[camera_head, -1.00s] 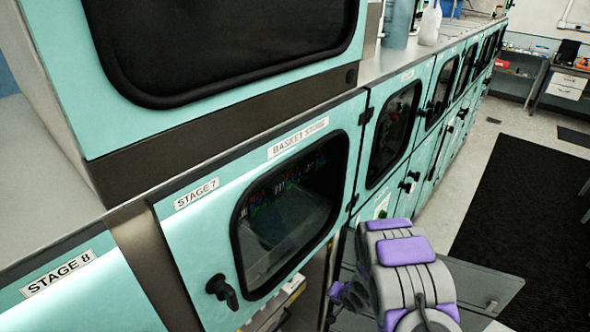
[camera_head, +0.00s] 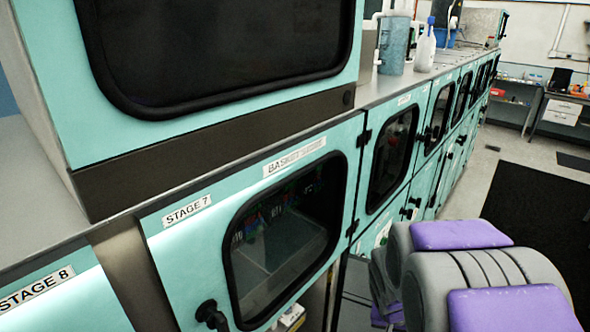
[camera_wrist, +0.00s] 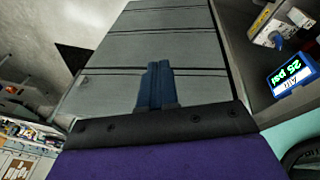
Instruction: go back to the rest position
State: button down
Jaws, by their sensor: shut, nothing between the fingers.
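My gripper shows in the wrist view as two blue fingers (camera_wrist: 156,86) pressed together, with nothing between them. Behind the fingertips is a grey panelled surface with dark seams. In the head view only my grey and purple arm shows, large at the bottom right. The fingers are out of sight there. The teal door labelled STAGE 7 (camera_head: 180,240) stands left of my arm and looks shut, with a dark window (camera_head: 285,240) and a black handle (camera_head: 211,315).
A row of teal cabinets (camera_head: 440,115) recedes to the back right. A blue container (camera_head: 395,45) and a white bottle (camera_head: 425,48) stand on the counter. A black mat (camera_head: 530,205) lies on the floor at right. The wrist view shows a blue display (camera_wrist: 290,75) at right.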

jog(key=s+a+r+n+g+y, duration=0.1)
jog(key=s+a+r, duration=0.1)
jog(key=s, duration=0.6)
jog(key=s+a+r+n+g+b, duration=0.1)
jog(key=s+a+r, duration=0.2)
jog(key=s, duration=0.5)
jog(key=s+a+r+n+g+y+b, duration=0.1)
jog(key=s+a+r, duration=0.1)
jog(key=s, duration=0.7)
jog(key=shift+a+r+n+g+y, duration=0.3)
jog(key=shift+a+r+n, duration=0.1)
jog(key=shift+a, duration=0.25)
